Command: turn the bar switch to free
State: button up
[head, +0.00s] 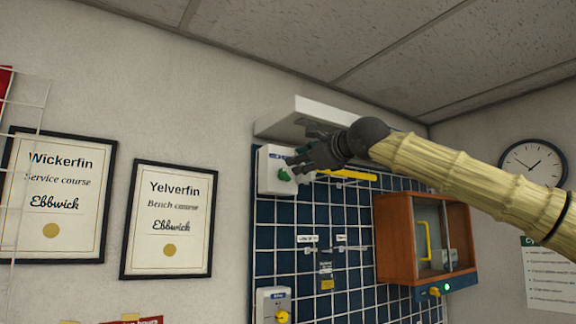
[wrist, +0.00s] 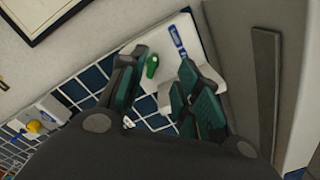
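A white box (head: 272,182) with a green bar-shaped knob (head: 284,174) is mounted at the top left of the blue grid panel. The knob also shows in the wrist view (wrist: 152,66), on the white face beside a blue label (wrist: 178,42). I cannot read the label or the knob's setting. My gripper (head: 300,160) is in front of this box. In the wrist view its two dark green fingers (wrist: 160,75) are spread, with the knob beyond the gap between them, nearer the left finger. Nothing is between the fingers. I see no contact with the knob.
A lower white box (head: 270,301) has a yellow knob (head: 282,316). A white shelf (head: 300,117) juts out just above my gripper. A yellow bar (head: 348,175) and an orange-brown cabinet (head: 396,240) are to the right. Framed certificates (head: 170,218) hang on the left wall.

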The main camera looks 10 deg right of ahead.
aim_at(287, 174)
jog(key=w+f, duration=0.1)
jog(key=w, duration=0.2)
jog(key=w+a+f+p, duration=0.1)
jog(key=w, duration=0.6)
jog(key=shift+w+a+f+p, duration=0.25)
jog(key=shift+a+f+p, duration=0.1)
jog(key=shift+f, duration=0.05)
jog(key=shift+s+a+r, duration=0.1)
jog(key=shift+s+r, duration=0.2)
jog(key=shift+s, duration=0.2)
jog(key=shift+s+r, duration=0.25)
jog(key=shift+s, duration=0.25)
jog(key=shift+w+a+f, duration=0.1)
jog(key=shift+w+a, duration=0.1)
jog(key=shift+a, duration=0.1)
jog(key=shift+w+a+f, duration=0.1)
jog(key=shift+w+f, duration=0.05)
jog(key=shift+w, duration=0.2)
jog(key=shift+s+d, duration=0.15)
jog(key=shift+d, duration=0.25)
jog(key=c, duration=0.6)
grip_shut()
